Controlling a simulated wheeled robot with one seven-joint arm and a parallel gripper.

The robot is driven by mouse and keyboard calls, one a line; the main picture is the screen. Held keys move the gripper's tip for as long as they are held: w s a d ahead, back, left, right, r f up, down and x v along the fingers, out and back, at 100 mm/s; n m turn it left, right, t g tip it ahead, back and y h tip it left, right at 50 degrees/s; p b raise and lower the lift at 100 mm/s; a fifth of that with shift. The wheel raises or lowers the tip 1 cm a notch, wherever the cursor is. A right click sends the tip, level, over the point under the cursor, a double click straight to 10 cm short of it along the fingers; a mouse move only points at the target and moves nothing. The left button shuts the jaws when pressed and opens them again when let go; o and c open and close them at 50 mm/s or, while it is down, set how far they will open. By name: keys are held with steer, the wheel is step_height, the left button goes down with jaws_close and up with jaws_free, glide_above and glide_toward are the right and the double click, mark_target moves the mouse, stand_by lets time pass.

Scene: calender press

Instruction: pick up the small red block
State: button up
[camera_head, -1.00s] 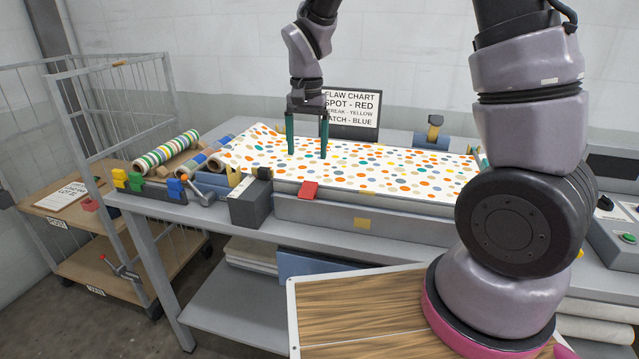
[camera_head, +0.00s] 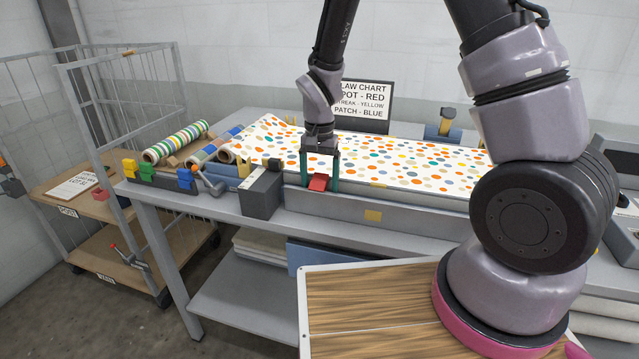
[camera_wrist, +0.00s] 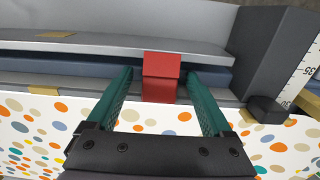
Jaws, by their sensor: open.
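The small red block (camera_head: 318,182) sits at the front edge of the press bed, by the dotted sheet (camera_head: 400,163). My gripper (camera_head: 319,186) is open, with one green finger on each side of the block. In the wrist view the red block (camera_wrist: 160,78) lies between the two fingertips of my gripper (camera_wrist: 162,80), with a visible gap on both sides. The fingers do not appear to touch it.
A dark grey box (camera_head: 262,194) stands close to the left of the block. Yellow, green and blue clips (camera_head: 146,174) sit on a rail farther left. Patterned rolls (camera_head: 176,142) lie behind them. A flaw chart (camera_head: 362,103) stands at the back.

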mark_target(320, 179)
jaws_close()
steer(key=shift+r, duration=4.95)
